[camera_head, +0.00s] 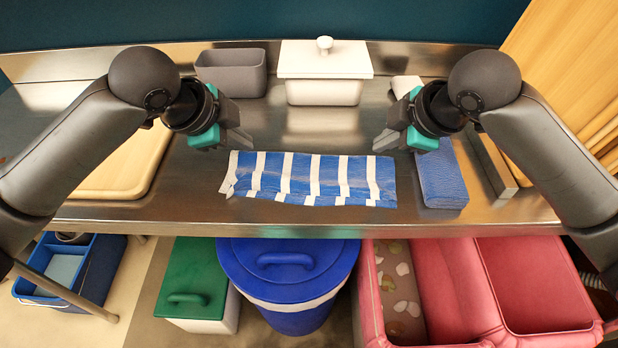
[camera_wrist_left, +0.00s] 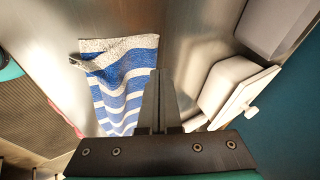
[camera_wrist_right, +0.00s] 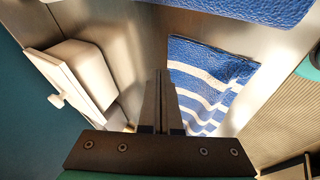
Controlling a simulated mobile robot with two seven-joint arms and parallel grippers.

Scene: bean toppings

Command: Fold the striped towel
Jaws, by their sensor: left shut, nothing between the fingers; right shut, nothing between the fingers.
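The blue-and-white striped towel (camera_head: 312,178) lies as a long, low strip across the middle of the steel counter, with its stripes running front to back. Its left end has a whitish, slightly ruffled edge, also seen on the towel in the left wrist view (camera_wrist_left: 128,80). Its blue end shows on the towel in the right wrist view (camera_wrist_right: 205,80). My left gripper (camera_head: 246,140) is shut and empty above the counter, behind the towel's left end. My right gripper (camera_head: 380,142) is shut and empty behind its right end. Neither appears to touch the towel.
A folded blue cloth (camera_head: 441,178) lies right of the towel, beside a grey block (camera_head: 492,165). A white lidded container (camera_head: 325,75) and a grey bin (camera_head: 231,72) stand at the back. A wooden board (camera_head: 122,170) lies at left. The counter's front edge (camera_head: 300,222) is close to the towel.

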